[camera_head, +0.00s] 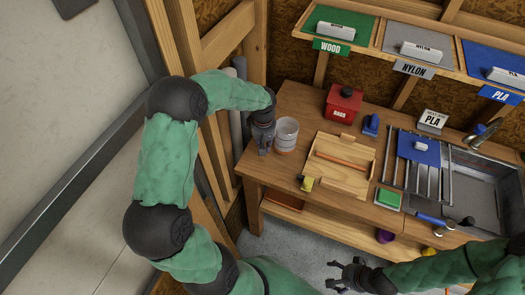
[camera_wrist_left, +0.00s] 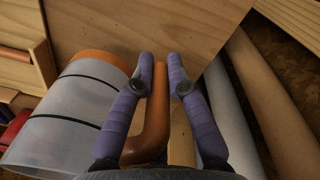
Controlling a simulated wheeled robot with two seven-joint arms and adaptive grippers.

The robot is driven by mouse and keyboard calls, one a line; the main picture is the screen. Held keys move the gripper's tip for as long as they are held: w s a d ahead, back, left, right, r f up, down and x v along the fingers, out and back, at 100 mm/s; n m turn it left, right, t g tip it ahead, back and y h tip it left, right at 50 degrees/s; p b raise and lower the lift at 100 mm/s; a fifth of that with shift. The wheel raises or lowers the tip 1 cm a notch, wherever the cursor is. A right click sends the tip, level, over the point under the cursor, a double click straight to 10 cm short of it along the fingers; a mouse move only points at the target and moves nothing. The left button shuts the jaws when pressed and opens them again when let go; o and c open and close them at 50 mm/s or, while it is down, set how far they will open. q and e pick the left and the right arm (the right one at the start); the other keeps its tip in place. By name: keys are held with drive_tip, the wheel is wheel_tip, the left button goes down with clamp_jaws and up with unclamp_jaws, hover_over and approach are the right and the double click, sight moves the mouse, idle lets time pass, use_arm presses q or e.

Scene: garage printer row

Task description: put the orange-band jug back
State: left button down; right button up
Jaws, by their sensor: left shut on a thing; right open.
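The orange-band jug (camera_head: 286,134) is a pale translucent jug at the left end of the wooden bench, its orange band low down. It also shows large at the left of the left wrist view (camera_wrist_left: 72,108), with its orange-brown handle (camera_wrist_left: 157,128) between the fingers. My left gripper (camera_head: 264,147) is shut on that handle, left of the jug body. I cannot tell whether the jug's base touches the bench. My right gripper (camera_head: 347,277) is open and empty, low in the head view, in front of the bench.
On the bench (camera_head: 262,170) stand a wooden tray (camera_head: 327,183), a red rags box (camera_head: 343,102) and a sink (camera_head: 487,189). Above, a shelf has green WOOD (camera_head: 345,45), grey NYLON (camera_head: 404,67) and blue PLA (camera_head: 496,93) spots with labels. Pale tubes (camera_head: 236,120) stand left of the bench.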

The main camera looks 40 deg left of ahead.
use_arm(q)
drive_tip(key=shift+a+f, duration=0.3)
drive_tip(key=shift+f, duration=0.05)
drive_tip(key=shift+w+a+f+b, duration=0.1)
drive_tip(key=shift+a+f+b, duration=0.05)
drive_tip(key=shift+f, duration=0.8)
drive_tip(key=shift+w+a+f+b, duration=0.1)
drive_tip(key=shift+f+b, duration=0.05)
drive_tip(key=shift+f, duration=0.75)
drive_tip(key=shift+s, duration=0.1)
drive_tip(key=shift+f, duration=0.15)
drive_tip(key=c, duration=1.2)
unclamp_jaws()
